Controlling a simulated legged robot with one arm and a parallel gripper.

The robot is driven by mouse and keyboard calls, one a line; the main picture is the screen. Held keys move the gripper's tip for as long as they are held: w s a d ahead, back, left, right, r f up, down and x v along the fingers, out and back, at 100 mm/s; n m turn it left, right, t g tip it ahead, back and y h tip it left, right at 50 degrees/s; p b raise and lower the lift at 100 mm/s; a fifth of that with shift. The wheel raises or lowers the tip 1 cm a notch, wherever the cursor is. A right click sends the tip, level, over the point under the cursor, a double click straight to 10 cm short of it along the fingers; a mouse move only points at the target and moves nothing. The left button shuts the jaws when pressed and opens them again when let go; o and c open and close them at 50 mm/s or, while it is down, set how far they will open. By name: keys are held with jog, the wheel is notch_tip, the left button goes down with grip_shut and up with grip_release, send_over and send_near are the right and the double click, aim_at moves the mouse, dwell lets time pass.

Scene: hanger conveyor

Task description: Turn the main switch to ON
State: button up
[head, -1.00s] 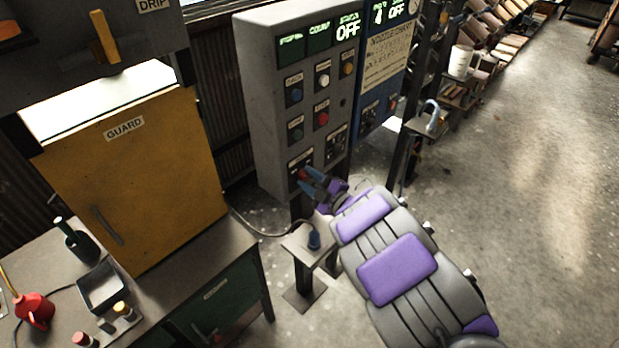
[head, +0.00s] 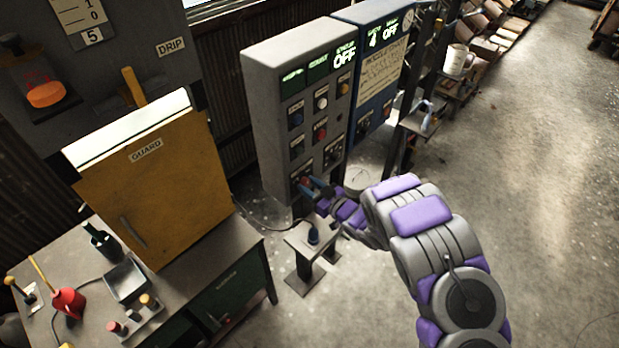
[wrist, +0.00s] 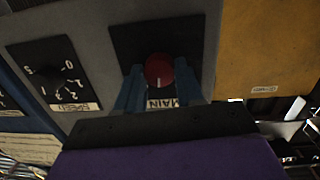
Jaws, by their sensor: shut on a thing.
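The main switch (wrist: 159,71) is a round red knob with a pale pointer line, on a black plate labelled MAIN in the wrist view. It also shows low on the grey control cabinet (head: 265,110) in the head view, as a small red knob (head: 305,182). My gripper (wrist: 158,88) is shut on the knob, with one blue finger on each side of it. In the head view my gripper (head: 316,189) reaches the lower front of the cabinet.
A speed dial (wrist: 57,79) sits beside the switch. A blue cabinet (head: 377,75) with a nozzle chart adjoins the grey one. A small stand (head: 300,240) is below my gripper. A yellow guard box (head: 160,190) and a workbench (head: 190,285) are left. The floor at right is clear.

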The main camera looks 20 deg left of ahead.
jog(key=m+p, duration=0.3)
jog(key=shift+g+p, duration=0.3)
jog(key=shift+g, duration=0.1)
jog(key=shift+m+p, duration=1.3)
jog(key=shift+m, duration=0.6)
jog(key=shift+w+d+g, duration=0.1)
jog(key=shift+g, duration=0.2)
jog(key=o, duration=1)
jog(key=shift+w, duration=0.15)
jog(key=shift+s+d, duration=0.25)
jog(key=shift+d, duration=0.3)
jog(key=b+v, duration=0.1)
jog(key=v, duration=0.7)
jog(key=b+v, duration=0.1)
jog(key=v, duration=0.7)
jog(key=shift+s+f, duration=0.15)
jog(key=shift+f, duration=0.05)
